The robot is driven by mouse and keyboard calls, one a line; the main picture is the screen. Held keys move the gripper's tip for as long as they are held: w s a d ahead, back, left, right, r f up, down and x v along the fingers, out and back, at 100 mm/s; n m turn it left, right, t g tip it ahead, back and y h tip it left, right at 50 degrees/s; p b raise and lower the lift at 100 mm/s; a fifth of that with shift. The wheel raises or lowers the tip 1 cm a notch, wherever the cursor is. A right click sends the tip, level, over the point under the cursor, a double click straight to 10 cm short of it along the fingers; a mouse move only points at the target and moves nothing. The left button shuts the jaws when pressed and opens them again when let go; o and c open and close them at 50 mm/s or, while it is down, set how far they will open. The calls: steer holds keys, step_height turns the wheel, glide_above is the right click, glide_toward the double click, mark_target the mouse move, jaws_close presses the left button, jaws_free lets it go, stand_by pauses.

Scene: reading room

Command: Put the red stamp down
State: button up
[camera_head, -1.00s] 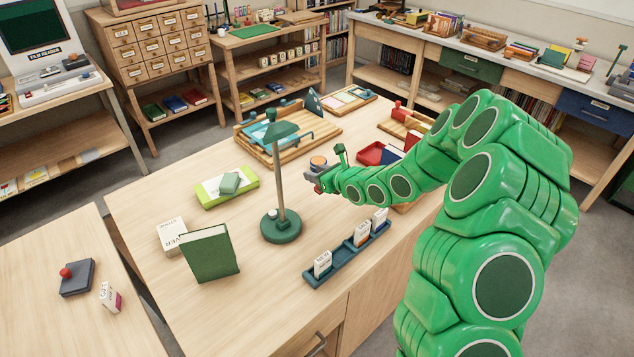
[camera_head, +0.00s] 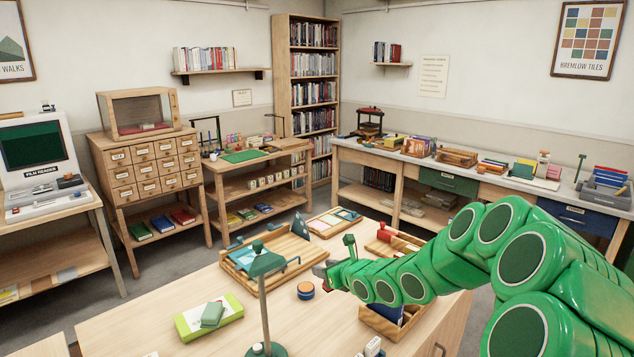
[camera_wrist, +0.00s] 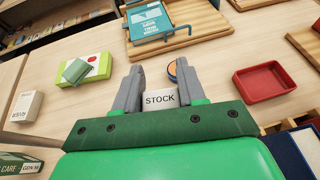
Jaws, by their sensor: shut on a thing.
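My gripper (camera_head: 322,271) is over the wooden table (camera_head: 200,290). In the wrist view its grey fingers (camera_wrist: 160,97) are shut on a small block with a white face reading STOCK (camera_wrist: 160,99). In the head view a little red shows at the fingertips, so I take this block for the red stamp. Most of it is hidden by the fingers. I cannot tell how far it is above the table. A round orange-topped tin (camera_head: 305,290) stands just left of the fingertips; in the wrist view it is partly behind the right finger.
A green lamp (camera_head: 266,265) stands left of my gripper. A lime box (camera_head: 208,317) lies at left, and a wooden tray (camera_head: 300,250) lies behind. A red tray (camera_wrist: 265,81) is at right in the wrist view. Bare tabletop lies between the lime box and the fingers.

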steer(key=d+r+m+t+h, duration=0.2)
steer(key=d+r+m+h, duration=0.1)
steer(key=d+r, duration=0.7)
steer(key=d, duration=0.2)
steer(key=shift+s+d+r+m+h, duration=0.3)
steer(key=shift+s+d+m+h, duration=0.05)
steer(key=shift+m+h, duration=0.05)
stand_by(0.6)
